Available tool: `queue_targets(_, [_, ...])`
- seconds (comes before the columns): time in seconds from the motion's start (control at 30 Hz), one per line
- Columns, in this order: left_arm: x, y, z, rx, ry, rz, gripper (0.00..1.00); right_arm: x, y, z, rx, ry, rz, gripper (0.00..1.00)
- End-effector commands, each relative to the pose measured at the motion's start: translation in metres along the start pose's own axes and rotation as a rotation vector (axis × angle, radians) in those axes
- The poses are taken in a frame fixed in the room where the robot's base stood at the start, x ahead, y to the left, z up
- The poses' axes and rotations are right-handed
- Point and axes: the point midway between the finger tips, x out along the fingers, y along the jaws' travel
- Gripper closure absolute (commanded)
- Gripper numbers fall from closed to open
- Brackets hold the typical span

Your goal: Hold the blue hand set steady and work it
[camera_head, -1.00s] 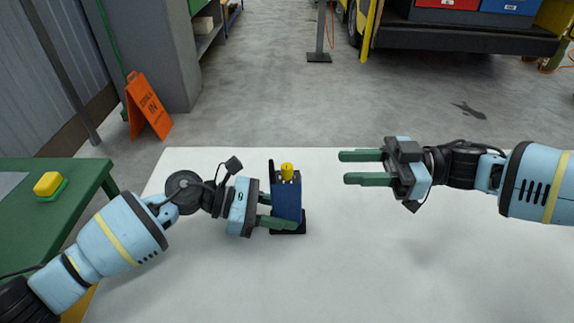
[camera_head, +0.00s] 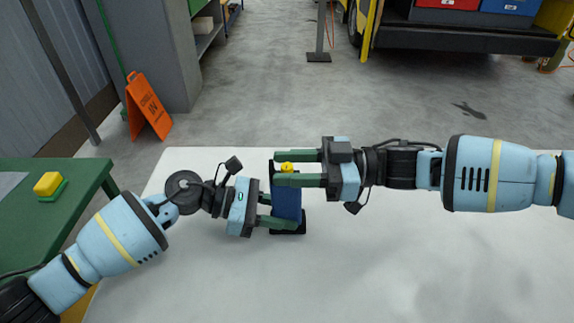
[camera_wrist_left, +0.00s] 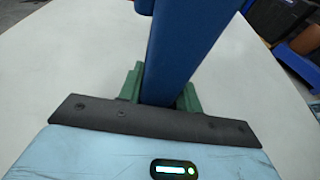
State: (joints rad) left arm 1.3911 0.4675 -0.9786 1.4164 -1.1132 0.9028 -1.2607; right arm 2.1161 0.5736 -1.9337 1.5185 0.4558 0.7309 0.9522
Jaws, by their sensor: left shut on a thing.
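The left wrist view shows the blue body (camera_wrist_left: 190,45) between the green fingers. My right gripper (camera_head: 294,168) reaches in from the right over the top of the hand set. Its fingers are apart, one on the far side and one on the near side of the knob. Whether they touch it I cannot tell.
The white table (camera_head: 400,260) is clear on the right and in front. A green side table (camera_head: 80,170) with a yellow button (camera_head: 47,183) stands at the left. An orange floor sign (camera_head: 148,105) and a vehicle's rear (camera_head: 470,38) are beyond the table.

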Motion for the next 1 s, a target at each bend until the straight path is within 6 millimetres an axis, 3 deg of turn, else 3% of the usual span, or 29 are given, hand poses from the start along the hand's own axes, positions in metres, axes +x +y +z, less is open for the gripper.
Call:
queue_targets(0.37, [-0.0002, 0.0003, 0.0011, 0.001, -0.002, 0.001, 0.78, 0.0072, 0.0002, 0.0001, -0.001, -0.001, 0.001, 0.61])
queue_targets(0.7, [-0.0001, 0.0003, 0.0012, 0.001, -0.002, 0.001, 0.78, 0.0070, 0.0001, -0.0001, -0.001, 0.000, 0.001, 1.00])
queue_targets(1.0, [-0.0001, 0.0003, 0.0012, 0.001, -0.002, 0.001, 0.78, 0.0077, -0.0012, 0.0007, 0.001, 0.004, 0.065, 1.00])
